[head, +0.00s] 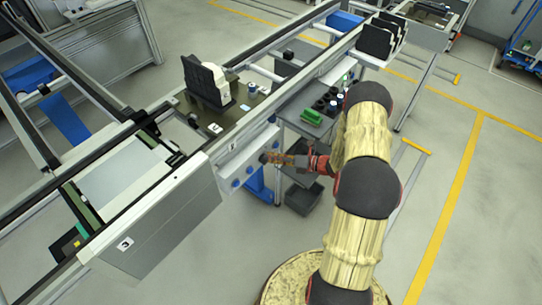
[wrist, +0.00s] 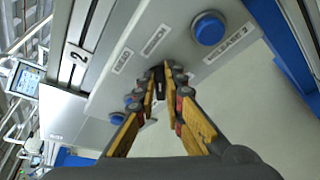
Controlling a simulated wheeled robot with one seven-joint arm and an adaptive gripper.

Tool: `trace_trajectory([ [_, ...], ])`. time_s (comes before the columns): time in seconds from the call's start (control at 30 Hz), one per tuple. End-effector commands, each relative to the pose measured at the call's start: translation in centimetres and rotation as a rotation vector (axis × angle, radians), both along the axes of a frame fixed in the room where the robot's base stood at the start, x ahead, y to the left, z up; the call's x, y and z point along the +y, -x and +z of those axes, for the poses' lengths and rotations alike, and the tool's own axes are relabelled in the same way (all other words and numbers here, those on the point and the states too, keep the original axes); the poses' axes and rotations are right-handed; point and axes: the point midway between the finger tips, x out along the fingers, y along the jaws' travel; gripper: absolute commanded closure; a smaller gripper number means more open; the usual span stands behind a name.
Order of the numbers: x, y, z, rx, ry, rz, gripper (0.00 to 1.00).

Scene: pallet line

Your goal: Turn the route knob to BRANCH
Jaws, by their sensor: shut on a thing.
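The route knob (wrist: 160,88) is a small black part on the light grey control panel (wrist: 125,85), between my fingertips in the wrist view. My gripper (wrist: 161,76) is shut on it, with one orange-and-grey finger on either side. Two small white labels (wrist: 155,40) lie just beyond the fingertips; their print is too small to read surely, so I cannot tell which position the knob points to. In the head view my gripper (head: 266,157) reaches the front face of the panel (head: 240,161), and the knob is hidden behind the fingers.
A blue button (wrist: 208,28) stands right of the knob by a label ending in 2. More blue buttons (wrist: 134,98) sit on the other side. A dark shelf cart (head: 309,119) with a green item stands close to my arm.

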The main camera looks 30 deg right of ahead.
Motion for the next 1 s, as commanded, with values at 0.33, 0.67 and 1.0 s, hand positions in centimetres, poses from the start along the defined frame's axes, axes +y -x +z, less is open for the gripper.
trace_trajectory([
  [0.33,-0.19,-0.11,-0.25,0.047,-0.13,-0.001,1.0],
  [0.67,-0.23,-0.15,-0.32,0.057,-0.154,-0.002,1.0],
  [1.0,-0.23,-0.15,-0.31,0.055,-0.152,-0.002,0.83],
])
